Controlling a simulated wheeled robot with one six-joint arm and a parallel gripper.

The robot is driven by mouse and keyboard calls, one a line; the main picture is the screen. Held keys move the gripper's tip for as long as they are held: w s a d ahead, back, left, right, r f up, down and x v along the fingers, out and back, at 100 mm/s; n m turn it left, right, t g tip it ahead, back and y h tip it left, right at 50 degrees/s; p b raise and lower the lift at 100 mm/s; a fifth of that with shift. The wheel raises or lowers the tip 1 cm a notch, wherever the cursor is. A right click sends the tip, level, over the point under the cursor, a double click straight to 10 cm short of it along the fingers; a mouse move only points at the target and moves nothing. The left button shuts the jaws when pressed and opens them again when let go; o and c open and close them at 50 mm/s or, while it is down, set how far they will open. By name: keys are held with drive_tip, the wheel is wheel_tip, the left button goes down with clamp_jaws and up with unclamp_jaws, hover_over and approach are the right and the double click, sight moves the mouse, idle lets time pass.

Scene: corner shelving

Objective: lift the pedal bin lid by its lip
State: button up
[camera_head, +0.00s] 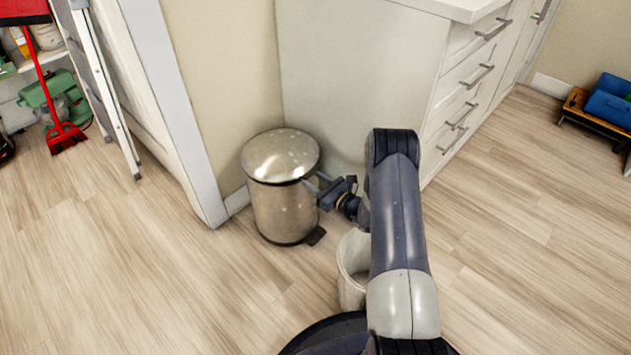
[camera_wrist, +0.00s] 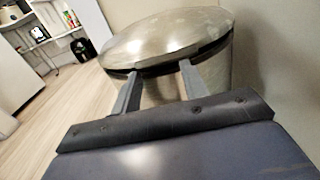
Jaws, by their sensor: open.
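The pedal bin (camera_head: 284,208) is a speckled metal cylinder standing on the floor by the wall corner. Its domed lid (camera_head: 280,155) looks closed, and a dark pedal (camera_head: 315,236) shows at its base. My gripper (camera_head: 312,183) is open at the bin's right side, just under the lid's edge. In the wrist view the two fingers (camera_wrist: 158,78) point at the front of the bin, with their tips close below the rim of the lid (camera_wrist: 170,38). I cannot tell whether the tips touch the lid or the bin wall. Nothing is between the fingers.
A pale open container (camera_head: 352,270) stands on the floor beside my arm. White drawers (camera_head: 470,90) are behind on the right. A door frame (camera_head: 185,130) is left of the bin. A red broom (camera_head: 65,135) and a ladder (camera_head: 108,90) stand far left.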

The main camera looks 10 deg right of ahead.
drive_tip(key=o, duration=1)
drive_tip(key=shift+s, duration=0.1)
drive_tip(key=p+v, duration=0.2)
drive_tip(key=v, duration=0.8)
drive_tip(key=shift+s+d+p, duration=0.25)
drive_tip(key=shift+s+p, duration=0.05)
drive_tip(key=shift+p, duration=0.05)
drive_tip(key=shift+w, duration=0.1)
drive_tip(key=b+x, duration=0.3)
drive_tip(key=x, duration=0.7)
drive_tip(key=p+v, duration=0.2)
drive_tip(key=v, duration=0.4)
